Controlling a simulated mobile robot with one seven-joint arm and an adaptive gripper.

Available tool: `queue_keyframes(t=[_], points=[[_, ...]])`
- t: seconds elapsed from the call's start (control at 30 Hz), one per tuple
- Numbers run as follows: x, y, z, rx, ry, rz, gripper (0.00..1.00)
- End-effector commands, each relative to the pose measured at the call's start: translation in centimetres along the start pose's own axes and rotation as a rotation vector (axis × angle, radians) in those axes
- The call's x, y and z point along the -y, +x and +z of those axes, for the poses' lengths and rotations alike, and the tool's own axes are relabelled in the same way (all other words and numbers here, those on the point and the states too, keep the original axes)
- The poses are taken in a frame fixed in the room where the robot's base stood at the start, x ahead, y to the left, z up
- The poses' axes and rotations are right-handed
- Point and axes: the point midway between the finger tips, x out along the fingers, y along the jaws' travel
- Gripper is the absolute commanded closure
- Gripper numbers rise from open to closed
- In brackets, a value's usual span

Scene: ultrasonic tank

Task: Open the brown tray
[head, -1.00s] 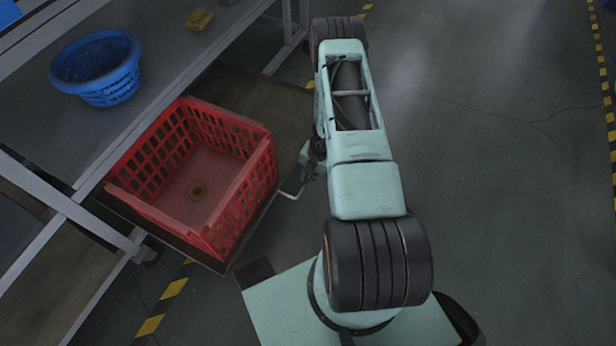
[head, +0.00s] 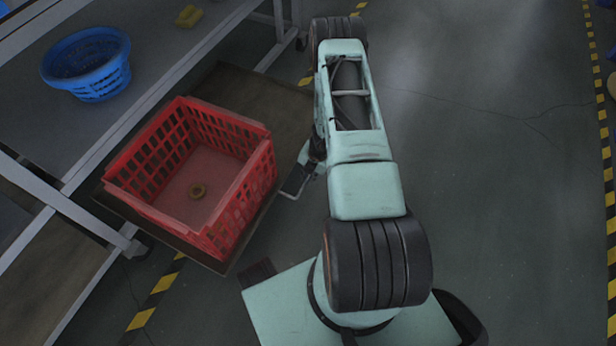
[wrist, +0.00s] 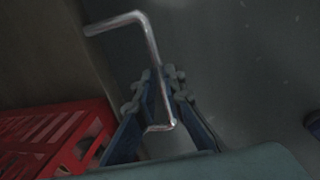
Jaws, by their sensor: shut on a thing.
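The brown tray (head: 240,85) sticks out from under the grey workbench and carries a red crate (head: 205,170). The tray also shows as a brown surface in the wrist view (wrist: 40,50). A bent metal handle (head: 290,190) is at the tray's outer edge. In the wrist view the handle (wrist: 130,19) runs between the fingers of my gripper (wrist: 158,85), which are shut on it. In the head view my gripper (head: 313,165) is mostly hidden by my arm, at the tray's right edge.
A blue basket (head: 88,65) and a yellow item (head: 189,16) stand on the workbench (head: 150,60). The crate also shows in the wrist view (wrist: 55,140). Open grey floor (head: 490,180) lies to the right.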

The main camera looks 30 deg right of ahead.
Motion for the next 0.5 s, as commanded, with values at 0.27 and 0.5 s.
queue_keyframes(t=[0.27, 0.5], points=[[0.02, 0.03, 0.0, 0.0, 0.0, 0.0, 0.73], [-0.03, -0.12, 0.03, 0.0, 0.0, 0.0, 0.73]])
